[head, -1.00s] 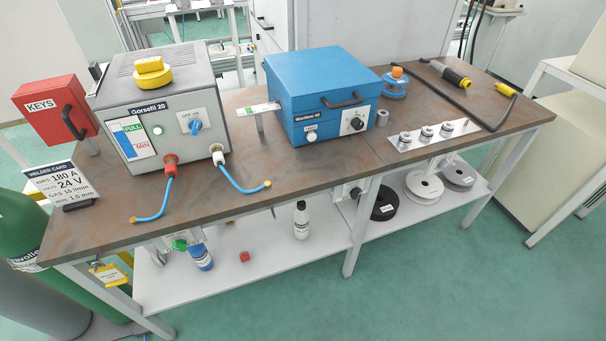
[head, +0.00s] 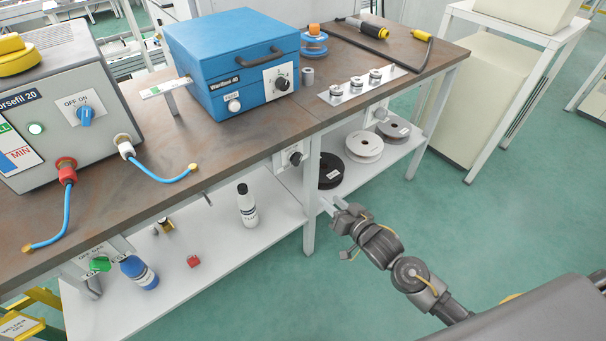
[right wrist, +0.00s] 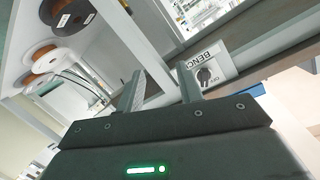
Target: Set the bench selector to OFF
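The bench selector (right wrist: 204,76) is a dark round knob on a white plate lettered "BENCH" in the right wrist view, seen tilted. Its setting is too small to read. In the head view, a dark knob on a white plate (head: 294,158) under the bench's front edge, left of the middle leg, appears to be it. My right gripper (head: 331,206) is below and right of that knob, in front of the bench. Its two fingers (right wrist: 163,92) stand apart with nothing between them, and the knob lies beyond and right of them. My left gripper is out of view.
The bench's middle leg (head: 310,215) and lower shelf (head: 262,229) are close to my right gripper. Spools (head: 363,146) lie on the shelf. A blue welder box (head: 225,65) stands on top.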

